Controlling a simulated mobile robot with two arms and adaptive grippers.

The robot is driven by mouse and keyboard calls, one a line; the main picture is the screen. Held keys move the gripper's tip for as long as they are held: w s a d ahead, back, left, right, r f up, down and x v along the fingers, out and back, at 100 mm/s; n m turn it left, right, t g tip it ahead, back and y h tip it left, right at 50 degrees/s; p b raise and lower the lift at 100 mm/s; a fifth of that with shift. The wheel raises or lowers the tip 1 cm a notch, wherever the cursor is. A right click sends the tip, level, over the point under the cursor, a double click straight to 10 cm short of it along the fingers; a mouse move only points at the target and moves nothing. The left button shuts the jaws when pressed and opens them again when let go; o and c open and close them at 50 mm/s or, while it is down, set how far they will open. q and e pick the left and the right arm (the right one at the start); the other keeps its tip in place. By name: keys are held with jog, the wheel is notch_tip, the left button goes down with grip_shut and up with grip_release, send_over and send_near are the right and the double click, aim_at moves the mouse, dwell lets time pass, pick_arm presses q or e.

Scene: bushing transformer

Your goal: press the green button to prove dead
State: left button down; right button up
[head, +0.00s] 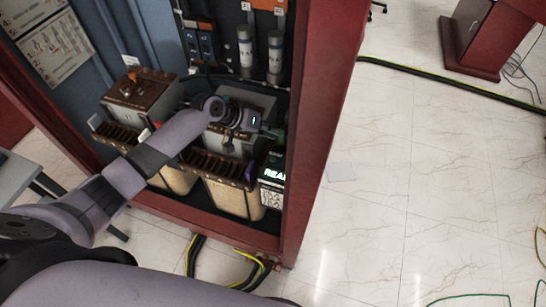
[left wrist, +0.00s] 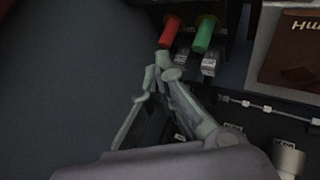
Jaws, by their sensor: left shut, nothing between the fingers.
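The green button (left wrist: 204,34) is a green cylinder at the top of the left wrist view, on a dark box. A red cylinder (left wrist: 170,32) stands to its left. My left gripper (left wrist: 163,60) is shut and empty. Its fingertips lie just below the red cylinder in that view, left of and below the green button; I cannot tell whether they touch anything. In the head view my left gripper (head: 266,130) is inside the cabinet, partly hidden by its own wrist. My right gripper is not in view.
The red cabinet (head: 318,120) has a frame post just right of the gripper. Brown-topped transformers (head: 140,88) stand below and beside the arm. A lit display (head: 272,174) sits low at the right. Cables (head: 195,255) lie at the cabinet's foot. The tiled floor (head: 400,200) right of it is mostly clear.

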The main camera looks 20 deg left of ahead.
pick_arm(q)
jog(key=b, duration=0.7)
send_over(271, 157)
notch_tip(271, 157, down, 7)
jog(key=shift+w+f, duration=0.15)
jog(key=shift+f, duration=0.05)
jog(key=shift+f+b, duration=0.35)
jog(key=shift+f, duration=0.4)
dwell(0.5)
jog(key=shift+f, duration=0.4)
jog(key=shift+f+b, duration=0.5)
jog(key=shift+b, duration=0.05)
dwell(0.4)
jog(key=shift+r, duration=0.1)
jog(key=shift+r+p, duration=0.8)
jog(key=shift+p, duration=0.05)
